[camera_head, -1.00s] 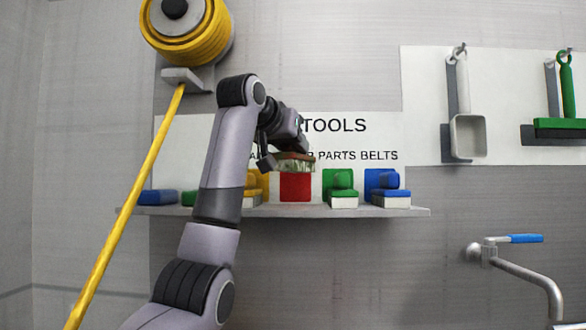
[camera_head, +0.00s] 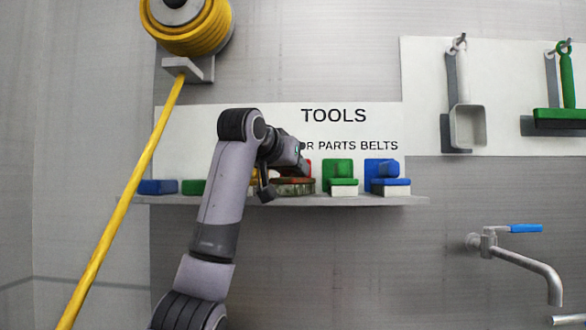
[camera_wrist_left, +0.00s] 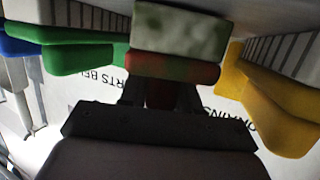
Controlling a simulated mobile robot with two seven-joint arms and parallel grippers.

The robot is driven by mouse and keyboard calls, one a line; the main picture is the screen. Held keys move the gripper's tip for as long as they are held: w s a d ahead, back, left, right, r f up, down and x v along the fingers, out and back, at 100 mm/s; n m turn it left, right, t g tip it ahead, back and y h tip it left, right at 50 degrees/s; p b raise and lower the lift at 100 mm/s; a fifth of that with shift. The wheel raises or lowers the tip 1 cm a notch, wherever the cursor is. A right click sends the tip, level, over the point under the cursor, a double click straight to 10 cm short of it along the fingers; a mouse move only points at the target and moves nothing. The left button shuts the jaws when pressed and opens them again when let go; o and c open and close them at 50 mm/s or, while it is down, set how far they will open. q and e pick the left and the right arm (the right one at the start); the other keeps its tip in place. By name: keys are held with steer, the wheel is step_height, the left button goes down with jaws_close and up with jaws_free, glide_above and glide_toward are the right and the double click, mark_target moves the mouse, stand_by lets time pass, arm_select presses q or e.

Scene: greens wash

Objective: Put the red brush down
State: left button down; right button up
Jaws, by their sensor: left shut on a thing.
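The red brush (camera_head: 296,188) is at the shelf (camera_head: 385,201), between the yellow and green brushes. Its body looks reddish brown and its bristle block is pale with green soiling. In the left wrist view the brush (camera_wrist_left: 172,68) sits straight ahead of the fingers, bristles facing the shelf surface. My left gripper (camera_head: 278,178) is shut on the brush's red handle, which the fingers partly hide. I cannot tell whether the bristles touch the shelf. A little of the red backing patch (camera_head: 309,168) shows behind it. My right gripper is in neither view.
A green brush (camera_head: 341,176) and a blue brush (camera_head: 385,176) stand right of it. A yellow brush (camera_wrist_left: 275,100) is close on the other side. A yellow hose (camera_head: 125,200) hangs at left. A tap (camera_head: 515,255) juts out at lower right.

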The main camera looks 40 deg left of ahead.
arm_select(q)
steer(key=shift+f, duration=0.2)
steer(key=c, duration=0.8)
jaws_free()
steer(key=shift+s+d+r, duration=0.1)
steer(key=shift+s+r, duration=0.05)
steer(key=shift+r, duration=0.15)
steer(key=b+v, duration=0.1)
steer(key=v, duration=1)
steer(key=shift+s+b, duration=0.3)
steer(key=shift+s, duration=0.05)
